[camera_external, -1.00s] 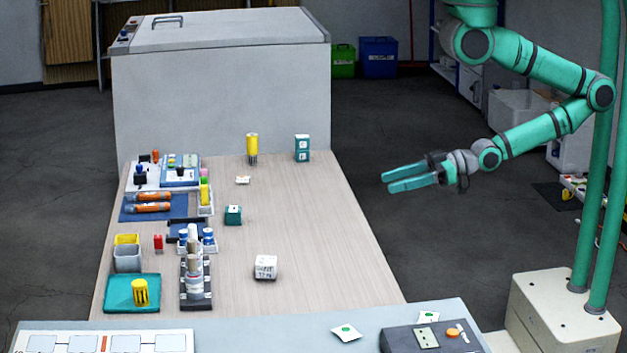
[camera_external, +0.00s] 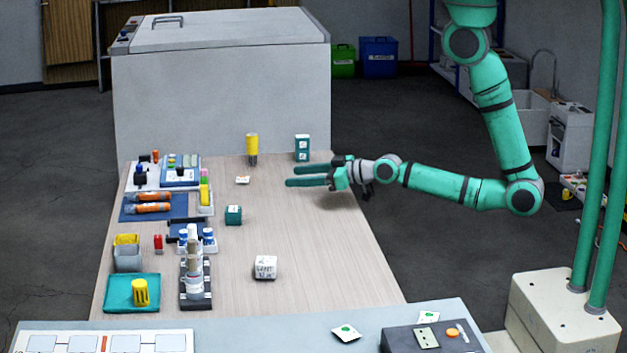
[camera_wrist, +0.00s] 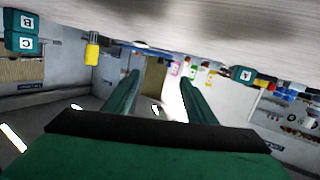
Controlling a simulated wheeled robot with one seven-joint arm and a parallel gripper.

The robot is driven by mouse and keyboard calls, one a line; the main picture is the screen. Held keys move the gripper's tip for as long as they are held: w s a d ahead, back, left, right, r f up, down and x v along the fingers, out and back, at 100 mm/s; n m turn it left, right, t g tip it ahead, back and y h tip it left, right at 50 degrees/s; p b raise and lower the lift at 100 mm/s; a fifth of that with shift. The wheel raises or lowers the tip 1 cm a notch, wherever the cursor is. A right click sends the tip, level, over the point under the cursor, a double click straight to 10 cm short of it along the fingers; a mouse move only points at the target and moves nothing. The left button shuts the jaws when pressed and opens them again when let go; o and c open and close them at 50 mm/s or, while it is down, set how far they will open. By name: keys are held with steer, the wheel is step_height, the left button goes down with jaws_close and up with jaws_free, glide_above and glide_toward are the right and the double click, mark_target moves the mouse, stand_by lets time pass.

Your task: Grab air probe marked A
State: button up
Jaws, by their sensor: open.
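A small teal block marked A (camera_wrist: 243,73) shows right of centre in the wrist view, where the scene appears upside down. It looks like the single teal block (camera_external: 233,215) standing on the table's middle in the external view; its letter is too small to read there. My gripper (camera_external: 291,176) is open and empty, reaching from the right over the table, apart from the block and to its upper right. Its two long teal fingers (camera_wrist: 160,78) show spread in the wrist view, with nothing between them.
Two stacked teal blocks (camera_external: 302,148), marked B and C in the wrist view (camera_wrist: 22,32), stand at the back. A white labelled cube (camera_external: 265,267) is nearer. Racks and tubes (camera_external: 193,275) fill the left side. The right side is clear.

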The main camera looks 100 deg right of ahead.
steer(key=shift+m+g+h, duration=0.5)
steer(key=shift+m+g, duration=0.2)
steer(key=w+d, duration=0.1)
steer(key=d, duration=0.3)
steer(key=w+d, duration=0.2)
steer(key=d, duration=0.2)
steer(key=w+d+r, duration=0.1)
steer(key=d, duration=0.3)
steer(key=shift+w, duration=0.4)
steer(key=m+g, duration=0.1)
glide_toward(257, 143)
steer(key=shift+y, duration=0.3)
steer(key=x, duration=0.5)
steer(key=shift+d+r, duration=0.1)
steer(key=shift+d, duration=0.15)
steer(key=shift+g, duration=0.3)
steer(key=x, duration=0.5)
steer(key=shift+w, duration=0.15)
steer(key=shift+w+d, duration=0.15)
steer(key=shift+d, duration=0.15)
steer(key=x, duration=0.5)
steer(key=shift+a, duration=0.1)
steer(key=c, duration=1.2)
